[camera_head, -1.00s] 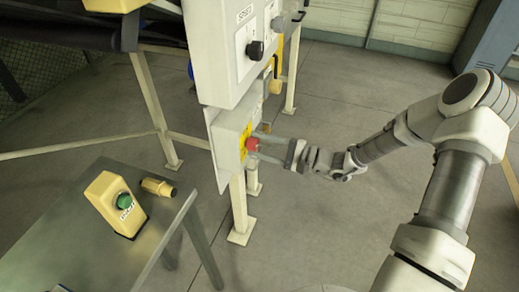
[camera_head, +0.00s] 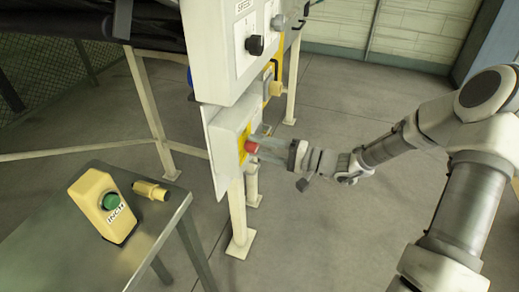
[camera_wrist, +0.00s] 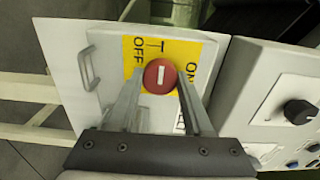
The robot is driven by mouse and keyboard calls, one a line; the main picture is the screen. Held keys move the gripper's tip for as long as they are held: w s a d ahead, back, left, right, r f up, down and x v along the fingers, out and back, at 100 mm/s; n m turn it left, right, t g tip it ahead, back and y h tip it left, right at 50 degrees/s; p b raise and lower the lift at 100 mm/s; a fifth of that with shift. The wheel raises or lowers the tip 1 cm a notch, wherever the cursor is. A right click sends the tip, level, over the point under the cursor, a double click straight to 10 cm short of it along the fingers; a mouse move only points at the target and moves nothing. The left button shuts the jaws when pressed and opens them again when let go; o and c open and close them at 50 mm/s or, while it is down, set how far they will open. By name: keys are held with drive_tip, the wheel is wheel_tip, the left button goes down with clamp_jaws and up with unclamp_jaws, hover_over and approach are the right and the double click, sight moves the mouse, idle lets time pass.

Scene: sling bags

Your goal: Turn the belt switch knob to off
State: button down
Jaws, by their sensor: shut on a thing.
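The red round knob (camera_wrist: 159,76) sits on a yellow plate (camera_wrist: 205,50) on a pale box, with OFF printed to its left and ON to its right in the wrist view. A white bar on the knob stands nearly upright in that view, between the two labels. In the head view the knob (camera_head: 251,147) is on the low box below the SPEED panel. My gripper (camera_wrist: 159,84) is shut on the knob, one finger at each side. In the head view my gripper (camera_head: 258,146) reaches it from the right.
The SPEED panel (camera_head: 229,77) with a black knob (camera_head: 255,45) is just above. It also shows at right in the wrist view. A metal table (camera_head: 120,250) at lower left bears a yellow INCH button box (camera_head: 101,207). Open floor lies below my arm.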

idle(0.4)
drive_tip(key=shift+c, duration=1.5)
unclamp_jaws()
drive_tip(key=p+v, duration=0.2)
drive_tip(key=v, duration=1.5)
drive_tip(key=shift+d, duration=0.2)
drive_tip(key=shift+s+a, duration=0.1)
drive_tip(key=shift+s, duration=0.05)
